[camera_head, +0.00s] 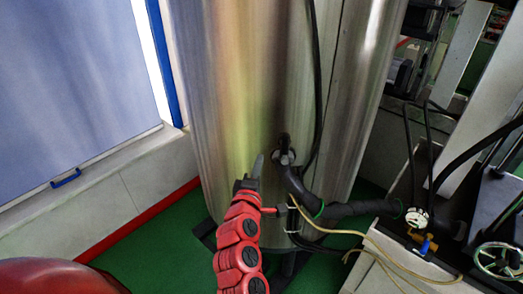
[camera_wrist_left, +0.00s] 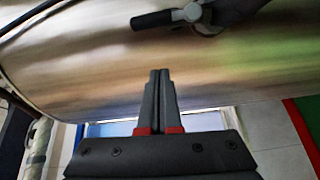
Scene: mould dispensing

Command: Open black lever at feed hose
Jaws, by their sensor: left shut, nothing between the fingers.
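The black lever (camera_head: 284,141) sits on the valve at the low front of the steel tank (camera_head: 240,90). In the left wrist view the lever (camera_wrist_left: 160,19) points left from a grey fitting (camera_wrist_left: 204,16) at the top of the picture. The black feed hose (camera_head: 298,189) hangs from the valve and bends to the right. My left gripper (camera_head: 258,160) is just left of and slightly below the valve, apart from the lever. In the left wrist view its fingers (camera_wrist_left: 161,72) are together and empty, below the lever. My right gripper is not in view.
A thin black cable (camera_head: 317,60) runs down the tank. Yellowish tubes (camera_head: 340,231) hang below the hose. A blue panel (camera_head: 75,80) with a white ledge stands at the left. Machine parts with a handwheel (camera_head: 500,258) crowd the right. The green floor (camera_head: 150,245) is clear.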

